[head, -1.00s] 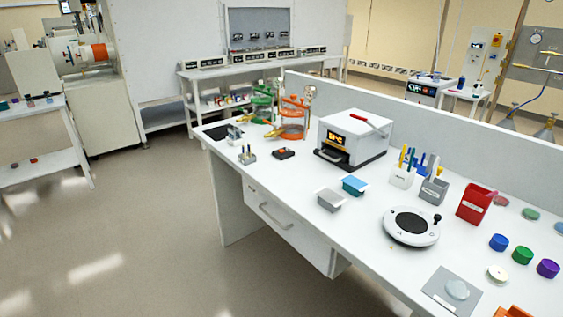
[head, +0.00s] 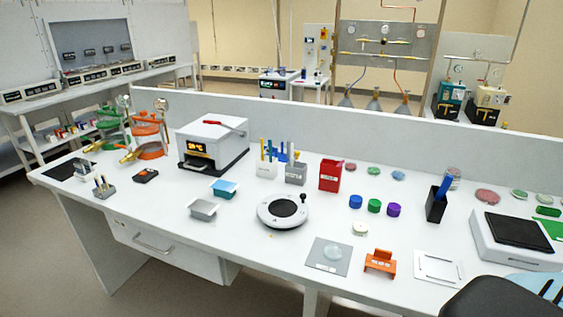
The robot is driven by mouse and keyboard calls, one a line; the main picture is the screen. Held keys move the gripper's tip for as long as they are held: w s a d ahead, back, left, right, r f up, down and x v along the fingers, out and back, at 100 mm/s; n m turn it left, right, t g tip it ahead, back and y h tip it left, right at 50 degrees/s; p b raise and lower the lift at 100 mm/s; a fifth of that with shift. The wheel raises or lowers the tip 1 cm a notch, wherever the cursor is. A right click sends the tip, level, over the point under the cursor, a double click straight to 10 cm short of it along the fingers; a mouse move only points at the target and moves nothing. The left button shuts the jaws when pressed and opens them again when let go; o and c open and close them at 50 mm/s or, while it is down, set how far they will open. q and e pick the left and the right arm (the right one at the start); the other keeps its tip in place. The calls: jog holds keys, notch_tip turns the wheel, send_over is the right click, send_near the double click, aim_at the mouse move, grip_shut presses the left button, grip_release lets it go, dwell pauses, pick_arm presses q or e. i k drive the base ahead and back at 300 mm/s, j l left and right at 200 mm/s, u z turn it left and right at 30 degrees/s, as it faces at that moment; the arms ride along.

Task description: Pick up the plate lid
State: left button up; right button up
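A clear round dish piece (head: 331,253) lies flat on a grey square mat (head: 318,266) near the front of the white bench. It looks like the plate lid, but I cannot tell whether a dish is under it. A small cream-white round piece (head: 360,229) lies just behind it to the right. Several flat round dishes, such as a green one (head: 373,171) and a pink one (head: 487,197), lie along the back of the bench. Neither of my grippers is in view.
A round white device (head: 283,211) stands left of the mat, and an orange holder (head: 380,262) right of it. Blue (head: 355,202), green and purple caps stand behind. A large dark rounded shape (head: 500,300) covers the bench's lower right corner.

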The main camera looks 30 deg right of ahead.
aim_at(332, 252)
jog(key=z, duration=0.4)
jog(key=l+z, duration=0.15)
jog(key=z, duration=0.25)
jog(key=l+z, duration=0.1)
jog(key=z, duration=0.3)
